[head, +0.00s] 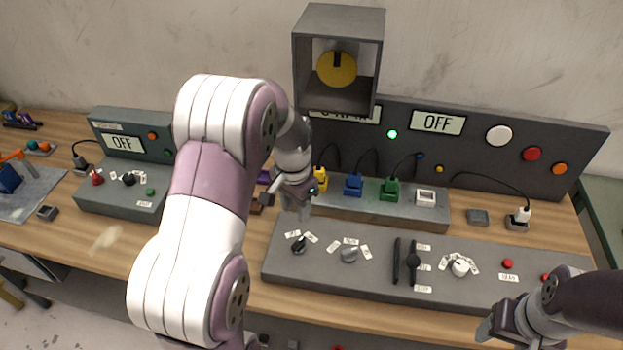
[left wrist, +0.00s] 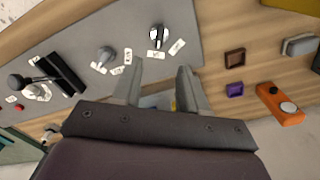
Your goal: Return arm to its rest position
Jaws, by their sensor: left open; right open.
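My left arm (head: 210,190) reaches up from the bottom and bends over the bench in the head view. Its gripper (head: 288,206) hangs above the bench between the plug row and the front control panel. In the left wrist view the left gripper (left wrist: 158,75) has its fingers apart with nothing held between them. The grey front panel (head: 325,272) with its knobs lies below and right of it. My right gripper (head: 488,330) is low at the right, near the panel's front edge, open and seemingly empty.
A plug row holds blue (head: 353,185) and green (head: 390,189) plugs. Behind stands a dark panel (head: 470,155) under a grey box (head: 338,18) with a yellow dial (head: 337,70). A smaller console (head: 115,197) is left. An orange block (left wrist: 283,108) shows in the left wrist view.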

